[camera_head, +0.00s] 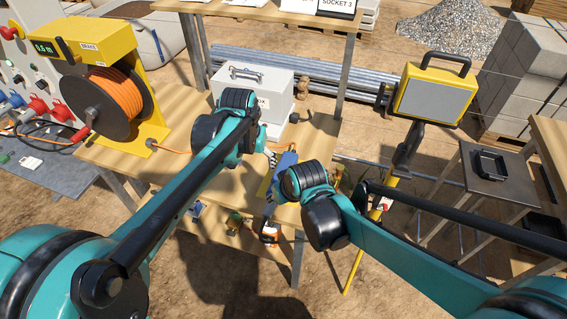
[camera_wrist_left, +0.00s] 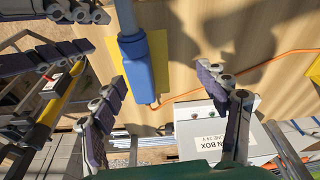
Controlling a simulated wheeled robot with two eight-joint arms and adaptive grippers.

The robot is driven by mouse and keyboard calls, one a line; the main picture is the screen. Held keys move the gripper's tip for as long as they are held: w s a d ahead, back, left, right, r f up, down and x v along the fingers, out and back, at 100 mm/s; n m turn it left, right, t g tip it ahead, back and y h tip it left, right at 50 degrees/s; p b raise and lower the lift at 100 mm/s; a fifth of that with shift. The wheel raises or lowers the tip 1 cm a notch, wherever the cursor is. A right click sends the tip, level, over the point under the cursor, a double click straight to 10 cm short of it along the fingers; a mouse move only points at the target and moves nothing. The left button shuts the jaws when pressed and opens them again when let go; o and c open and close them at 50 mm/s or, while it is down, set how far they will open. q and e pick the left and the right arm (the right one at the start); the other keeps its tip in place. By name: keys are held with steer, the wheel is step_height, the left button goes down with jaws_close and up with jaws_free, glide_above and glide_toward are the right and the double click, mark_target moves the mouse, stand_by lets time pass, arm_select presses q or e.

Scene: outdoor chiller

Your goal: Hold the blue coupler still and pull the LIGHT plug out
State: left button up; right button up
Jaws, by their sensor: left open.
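The blue coupler (camera_head: 286,162) sits on a yellow plate (camera_wrist_left: 158,50) on the wooden bench. In the left wrist view, the coupler (camera_wrist_left: 138,66) stands between and beyond my left fingers. A grey-blue cylindrical part (camera_wrist_left: 126,16), possibly the LIGHT plug, meets its upper end; no label is readable. My left gripper (camera_wrist_left: 161,80) is open, and I see no contact with the coupler. My right gripper (camera_wrist_left: 97,30) has its fingers apart beside the grey-blue part, apparently empty. In the head view, its fingers are mostly hidden behind its wrist.
An orange cord (camera_wrist_left: 210,86) runs from the coupler across the bench (camera_head: 185,107). A white box (camera_head: 254,84) and a yellow cable reel (camera_head: 150,75) stand on it. A yellow floodlight (camera_head: 433,94) on a stand is to the right. A dark-topped table (camera_head: 492,175) stands further right.

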mark_target(284, 163)
arm_select(q)
steer(key=w+d+f, duration=0.2)
steer(key=f, duration=0.1)
steer(key=w+d+f+g, duration=0.1)
steer(key=w+d+f, duration=0.2)
steer(key=w+d+f+m+g, duration=0.1)
steer(key=w+d+f, duration=0.1)
steer(key=w+f, duration=0.1)
steer(key=shift+d, duration=0.2)
steer(key=shift+w+d+f+g, duration=0.1)
steer(key=shift+d+f+g, duration=0.1)
steer(key=shift+f+g, duration=0.15)
steer(key=shift+d+f, duration=0.15)
steer(key=shift+f, duration=0.1)
step_height(284, 163, down, 8)
steer(key=shift+r, duration=0.2)
steer(key=shift+c, duration=0.4)
jaws_close()
